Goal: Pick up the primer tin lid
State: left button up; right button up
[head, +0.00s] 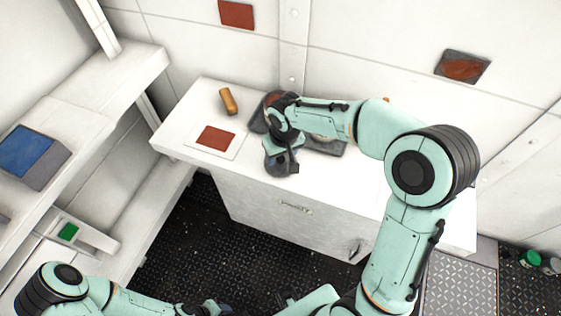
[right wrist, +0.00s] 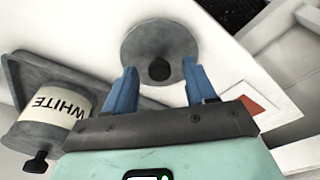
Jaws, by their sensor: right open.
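The primer tin lid (right wrist: 160,45) is a round grey disc with a black knob at its centre, lying on the white worktop in the right wrist view. In the head view a grey shape by my gripper appears to be the lid (head: 277,166), partly covered. My right gripper (right wrist: 160,86) is open, its two blue fingers apart and empty, with the knob just beyond and between the tips. In the head view my right gripper (head: 284,148) hangs over the worktop. My left gripper (head: 217,307) barely shows at the bottom edge; its jaws are not clear.
A red-brown card (head: 216,138) and an orange-brown block (head: 228,101) are on the left of the worktop (head: 183,124). White shelves (head: 132,70) stand at left.

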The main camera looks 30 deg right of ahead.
jog(key=shift+f, duration=0.25)
grip_shut()
